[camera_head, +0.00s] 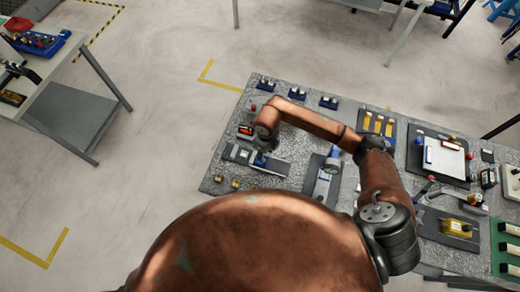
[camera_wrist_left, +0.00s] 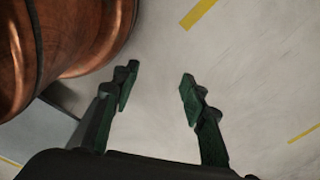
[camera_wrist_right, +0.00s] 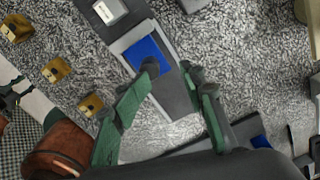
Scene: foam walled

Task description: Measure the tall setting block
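I cannot tell for certain which piece is the tall setting block. Yellow blocks (camera_head: 367,122) stand in a dark holder at the back of the granite table, and another yellow block (camera_head: 457,227) sits on a dark tray at the right. My right gripper (camera_head: 262,150) is low over a grey fixture (camera_head: 277,167) at the table's left. In the right wrist view, its fingers (camera_wrist_right: 170,70) are apart above that fixture's dark bar, beside a blue pad (camera_wrist_right: 148,55); nothing is seen held. My left gripper (camera_wrist_left: 158,76) is open and empty over bare floor.
Small brass blocks (camera_wrist_right: 57,70) lie near the left edge. Floor left of the table is clear.

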